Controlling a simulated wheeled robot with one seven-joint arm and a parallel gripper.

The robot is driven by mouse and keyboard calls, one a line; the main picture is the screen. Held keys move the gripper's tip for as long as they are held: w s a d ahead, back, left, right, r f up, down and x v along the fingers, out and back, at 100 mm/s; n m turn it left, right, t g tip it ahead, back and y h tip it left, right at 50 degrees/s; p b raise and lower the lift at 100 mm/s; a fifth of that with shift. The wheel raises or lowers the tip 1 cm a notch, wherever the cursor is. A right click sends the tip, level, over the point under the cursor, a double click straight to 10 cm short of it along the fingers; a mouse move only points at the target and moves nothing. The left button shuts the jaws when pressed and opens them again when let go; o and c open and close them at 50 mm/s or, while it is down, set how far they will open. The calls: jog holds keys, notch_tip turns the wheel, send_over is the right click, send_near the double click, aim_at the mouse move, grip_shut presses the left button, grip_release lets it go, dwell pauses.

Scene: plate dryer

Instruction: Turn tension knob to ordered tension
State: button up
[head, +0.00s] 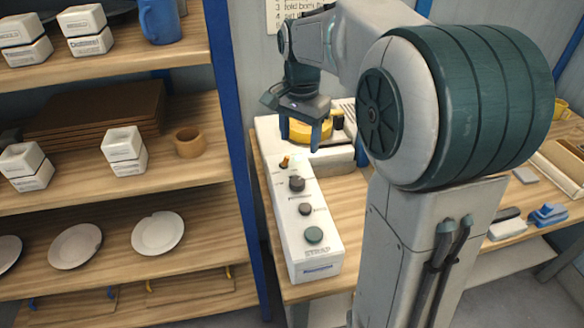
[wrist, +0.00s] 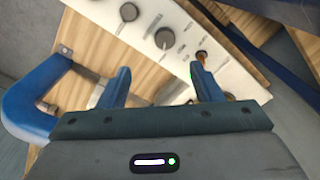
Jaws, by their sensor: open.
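The white control box (head: 318,250) on the bench carries a row of controls. From back to front in the head view are a small orange-tipped lever (head: 284,163), a dark knob (head: 297,184), a smaller dark knob (head: 305,209) and a green button (head: 313,235). Their labels are too small to read, so I cannot tell which is the tension knob. My gripper (head: 301,137) is open and empty, above the back end of the box. In the wrist view, my gripper (wrist: 158,72) has a larger knob (wrist: 164,38) beyond its fingertips, the lever (wrist: 202,57) right of it and another knob (wrist: 129,12) upper left.
A yellow roll (head: 326,126) sits behind my gripper. A shelf with plates, white boxes and a cup (head: 190,142) stands at left, with a blue post (head: 232,100) near the control box. A partly cropped instruction sheet (head: 288,12) hangs on the wall.

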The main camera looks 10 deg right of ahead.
aim_at(297, 181)
jog(key=shift+m, duration=0.4)
jog(key=f, duration=0.4)
jog(key=w+f+p, duration=0.1)
jog(key=f, duration=0.9)
jog(key=shift+w+f, duration=0.25)
jog(key=shift+w, duration=0.1)
jog(key=c, duration=1)
